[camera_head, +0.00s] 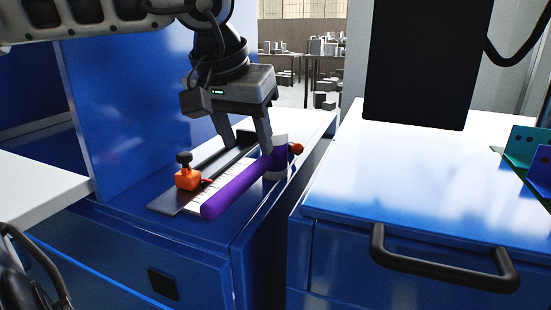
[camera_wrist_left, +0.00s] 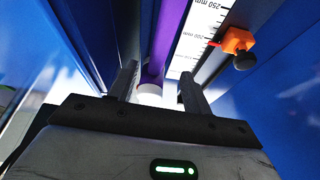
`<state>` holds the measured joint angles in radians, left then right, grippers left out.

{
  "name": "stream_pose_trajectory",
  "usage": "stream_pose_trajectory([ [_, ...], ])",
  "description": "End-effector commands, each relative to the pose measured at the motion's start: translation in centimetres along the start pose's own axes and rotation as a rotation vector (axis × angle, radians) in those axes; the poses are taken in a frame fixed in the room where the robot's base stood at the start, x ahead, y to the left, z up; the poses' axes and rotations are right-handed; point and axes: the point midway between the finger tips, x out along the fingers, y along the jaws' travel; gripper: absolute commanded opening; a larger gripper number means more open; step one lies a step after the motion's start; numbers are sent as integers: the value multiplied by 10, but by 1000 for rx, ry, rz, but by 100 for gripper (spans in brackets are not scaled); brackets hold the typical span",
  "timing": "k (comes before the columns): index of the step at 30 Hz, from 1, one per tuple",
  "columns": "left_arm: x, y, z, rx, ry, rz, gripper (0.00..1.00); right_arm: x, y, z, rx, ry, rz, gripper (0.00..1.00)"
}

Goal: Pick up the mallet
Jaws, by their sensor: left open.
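The mallet lies on the blue cabinet top, its purple handle (camera_head: 236,188) pointing toward me and its whitish head (camera_head: 279,160) at the far end. In the left wrist view its handle (camera_wrist_left: 167,40) runs up between the fingers, and a white part (camera_wrist_left: 149,91) shows low between them. My left gripper (camera_head: 247,147) is open and points down over the head end of the handle. In the left wrist view the gripper (camera_wrist_left: 159,72) has one finger on each side of the mallet. I cannot tell whether either finger touches it. My right gripper is not in view.
A ruler (camera_wrist_left: 205,25) marked in mm lies beside the mallet, with an orange slider (camera_head: 187,179) and black knob. A blue upright panel (camera_head: 130,110) stands to the left. A second blue cabinet (camera_head: 420,185) with a black handle stands right, across a gap.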

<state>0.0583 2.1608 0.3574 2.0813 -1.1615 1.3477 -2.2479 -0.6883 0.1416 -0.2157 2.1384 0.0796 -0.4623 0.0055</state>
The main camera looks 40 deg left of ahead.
Motion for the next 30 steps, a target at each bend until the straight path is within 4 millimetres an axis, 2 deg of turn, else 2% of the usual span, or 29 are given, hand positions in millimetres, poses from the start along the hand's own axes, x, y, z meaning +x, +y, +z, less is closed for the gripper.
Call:
stream_pose_trajectory([
  [3, 19, 0, 1, 1, -2, 0, 49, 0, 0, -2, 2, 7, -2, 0],
  [11, 38, 0, 2, 0, -3, 0, 49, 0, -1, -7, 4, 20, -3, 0],
  [18, 73, 2, 5, 1, -4, -1, 49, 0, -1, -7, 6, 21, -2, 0],
  [22, 80, 2, 5, 1, -2, 1, 49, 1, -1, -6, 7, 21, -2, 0],
  [30, 80, 2, 4, 1, 0, 1, 49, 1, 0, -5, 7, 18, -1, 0],
])
